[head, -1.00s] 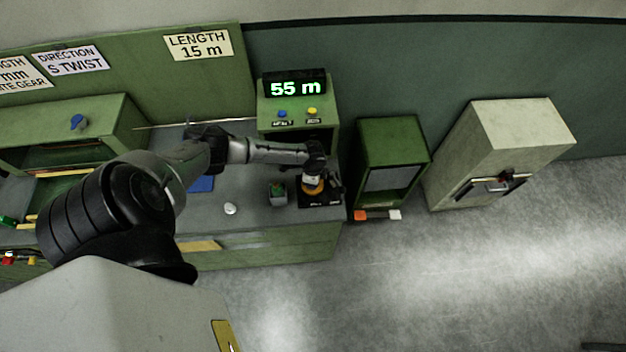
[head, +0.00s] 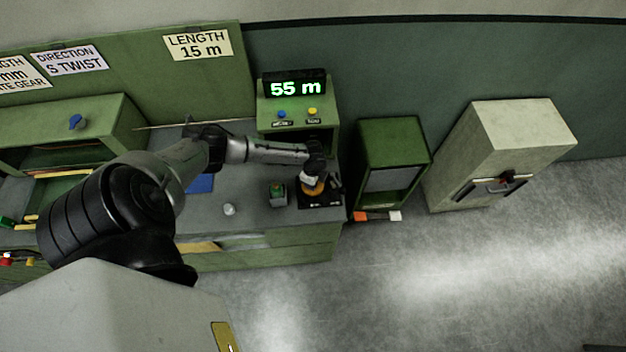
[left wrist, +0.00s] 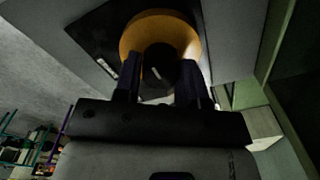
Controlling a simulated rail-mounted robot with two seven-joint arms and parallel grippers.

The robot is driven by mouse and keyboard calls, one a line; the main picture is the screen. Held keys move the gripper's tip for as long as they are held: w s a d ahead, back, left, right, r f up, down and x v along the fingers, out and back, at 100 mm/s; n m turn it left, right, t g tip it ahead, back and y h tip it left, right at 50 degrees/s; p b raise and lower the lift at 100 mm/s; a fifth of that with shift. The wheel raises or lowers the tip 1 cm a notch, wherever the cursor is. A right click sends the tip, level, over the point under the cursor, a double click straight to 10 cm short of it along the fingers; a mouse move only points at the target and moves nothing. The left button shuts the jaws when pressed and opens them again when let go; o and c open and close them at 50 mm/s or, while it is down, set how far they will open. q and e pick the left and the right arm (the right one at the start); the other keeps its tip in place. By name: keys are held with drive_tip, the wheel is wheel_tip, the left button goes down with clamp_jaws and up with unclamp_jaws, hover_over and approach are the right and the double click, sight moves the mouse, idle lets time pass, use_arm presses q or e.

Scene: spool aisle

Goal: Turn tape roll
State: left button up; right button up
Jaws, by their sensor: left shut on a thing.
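The tape roll (left wrist: 161,24) is an orange-yellow ring on a black base plate (left wrist: 92,32) in the left wrist view. My left gripper (left wrist: 160,85) is shut on the dark core at the middle of the roll, its two fingers on either side of it. In the head view the roll (head: 313,188) shows as a small orange patch on the black plate (head: 322,202) at the bench's right end. My left gripper (head: 314,178) hides part of it from above. My right gripper is in neither view.
A display (head: 295,87) reading 55 m stands behind, above a blue and a yellow button. A small grey box with a green top (head: 278,193) sits left of the roll. A green cabinet (head: 393,150) stands right of the bench. Open floor lies in front.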

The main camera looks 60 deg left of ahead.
use_arm(q)
drive_tip(key=o, duration=0.9)
wheel_tip(320, 180, up, 14)
drive_tip(key=shift+f, duration=0.1)
idle(0.8)
